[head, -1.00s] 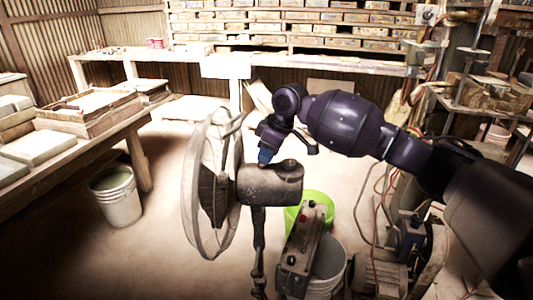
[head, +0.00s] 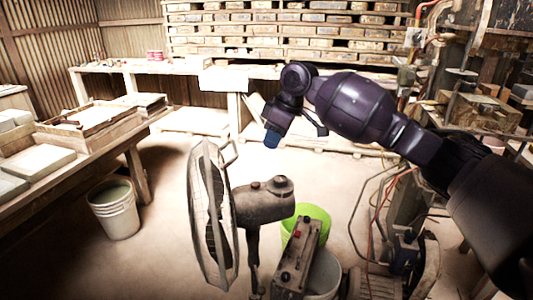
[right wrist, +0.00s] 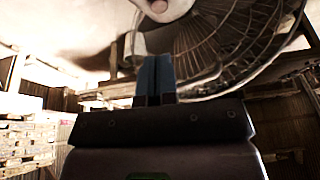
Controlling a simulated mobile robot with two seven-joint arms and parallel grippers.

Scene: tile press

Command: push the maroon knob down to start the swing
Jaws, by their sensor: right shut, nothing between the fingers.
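A standing fan has a round wire cage (head: 213,215) and a dark, worn motor housing (head: 262,206) behind it. Two small knobs stand on top of the housing, a smaller one (head: 255,186) near the cage and a wider one (head: 280,184) near the rear. Both look dark brown, and I cannot tell which is maroon. My right gripper (head: 271,139) has blue fingertips, is shut and empty, and hangs above the housing with a clear gap. In the right wrist view its blue fingers (right wrist: 156,76) are together, with the fan cage (right wrist: 235,40) beyond. My left gripper is out of view.
A control box (head: 300,262) with a red button stands beside the fan post. A green bucket (head: 318,214) and a white bucket (head: 325,272) are close to it. Cables and machinery crowd the right. A bench (head: 100,148) is on the left; open floor lies between.

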